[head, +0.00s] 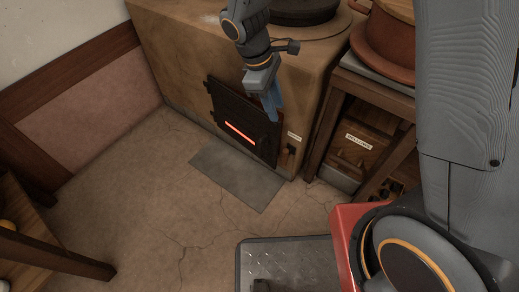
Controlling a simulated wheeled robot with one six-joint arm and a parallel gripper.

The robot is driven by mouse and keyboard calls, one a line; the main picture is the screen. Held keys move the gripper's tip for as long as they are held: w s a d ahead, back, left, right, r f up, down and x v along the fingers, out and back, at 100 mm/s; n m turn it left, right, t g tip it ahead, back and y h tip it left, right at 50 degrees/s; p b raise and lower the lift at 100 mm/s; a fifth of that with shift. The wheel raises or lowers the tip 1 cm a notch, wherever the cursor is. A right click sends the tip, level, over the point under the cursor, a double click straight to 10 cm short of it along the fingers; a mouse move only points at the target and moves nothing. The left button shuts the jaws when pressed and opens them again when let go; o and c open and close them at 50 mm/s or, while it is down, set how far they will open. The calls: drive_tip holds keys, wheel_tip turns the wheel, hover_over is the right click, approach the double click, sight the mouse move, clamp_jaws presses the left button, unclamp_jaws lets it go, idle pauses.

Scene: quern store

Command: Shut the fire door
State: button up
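The fire door (228,108) is a black panel low on the front of the tan clay stove (175,60). A bright red-orange glowing slot shows across its lower middle. The panel looks close to flush with the stove front, but I cannot tell whether it stands slightly ajar. My gripper (272,108) points down in front of the door's upper right part and hides some of it. Its bluish fingers look close together, with nothing clearly between them. Whether they touch the door cannot be made out.
A grey floor plate (238,178) lies before the stove. To the right, a wooden stand (376,88) bears a terracotta pot (386,40) and holds a labelled wooden box (362,148). A wooden table (40,250) is at lower left. Cracked floor between is clear.

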sight(260, 146)
drive_tip(key=shift+w+a+f+n+t+h+b, duration=0.2)
drive_tip(key=shift+w+a+f+n+b, duration=0.75)
drive_tip(key=shift+f, duration=3.3)
drive_tip(key=shift+w+a+f+n+t+h+b, duration=0.15)
drive_tip(key=shift+w+a+f+n+b, duration=0.75)
drive_tip(key=shift+f, duration=3.35)
drive_tip(key=shift+w+a+f+n+t+h+b, duration=0.1)
drive_tip(key=shift+w+f+n+h+b, duration=0.25)
drive_tip(key=shift+f+n+b, duration=2.55)
wheel_tip(260, 146, down, 3)
drive_tip(key=m+p, duration=0.2)
drive_tip(key=shift+w+r+m+p, duration=0.1)
drive_tip(key=shift+r+m+p, duration=0.05)
drive_tip(key=shift+m+p, duration=0.2)
clamp_jaws()
